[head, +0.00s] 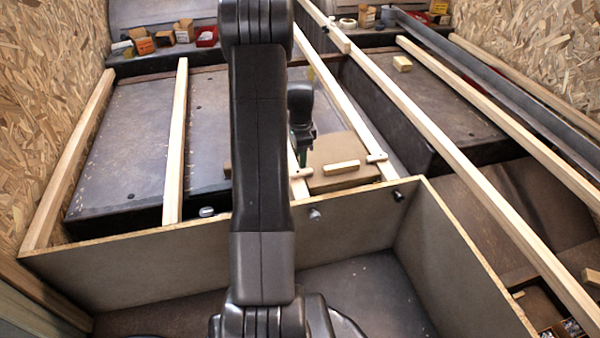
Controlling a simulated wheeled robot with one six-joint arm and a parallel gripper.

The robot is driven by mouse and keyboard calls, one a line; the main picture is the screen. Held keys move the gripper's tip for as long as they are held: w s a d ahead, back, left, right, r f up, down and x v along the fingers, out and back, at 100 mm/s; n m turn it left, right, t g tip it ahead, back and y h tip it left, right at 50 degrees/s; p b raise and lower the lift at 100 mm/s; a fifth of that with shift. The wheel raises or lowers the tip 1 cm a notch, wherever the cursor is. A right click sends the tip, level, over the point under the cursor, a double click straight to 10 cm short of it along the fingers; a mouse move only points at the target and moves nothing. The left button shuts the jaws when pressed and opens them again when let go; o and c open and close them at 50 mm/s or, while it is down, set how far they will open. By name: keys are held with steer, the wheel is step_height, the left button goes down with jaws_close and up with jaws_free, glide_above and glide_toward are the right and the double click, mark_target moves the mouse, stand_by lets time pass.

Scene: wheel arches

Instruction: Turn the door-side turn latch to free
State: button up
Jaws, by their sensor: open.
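Two small pale wooden turn latches show in the head view, one on each batten beside a brown panel (330,183). The left latch (301,173) is near my gripper. The right latch (377,157) lies crosswise on its batten, its inner end at the panel's edge. I cannot tell from this view which is door-side. A pale wooden block (341,168) sits on the panel. My gripper (303,160) is open, pointing down just above or behind the left latch; its fingertips are small and partly unclear. My own arm hides the area to its left.
Long battens (430,125) run front to back. A grey-brown partition (140,265) with a pale top edge crosses in front. Small boxes (184,31) and a red bin (207,36) stand at the back. Chipboard walls (40,90) close both sides.

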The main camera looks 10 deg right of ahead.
mark_target(300, 171)
step_height(300, 171, down, 6)
steer(key=shift+f+b, duration=0.1)
steer(key=shift+b, duration=0.75)
steer(key=shift+c, duration=0.4)
jaws_close()
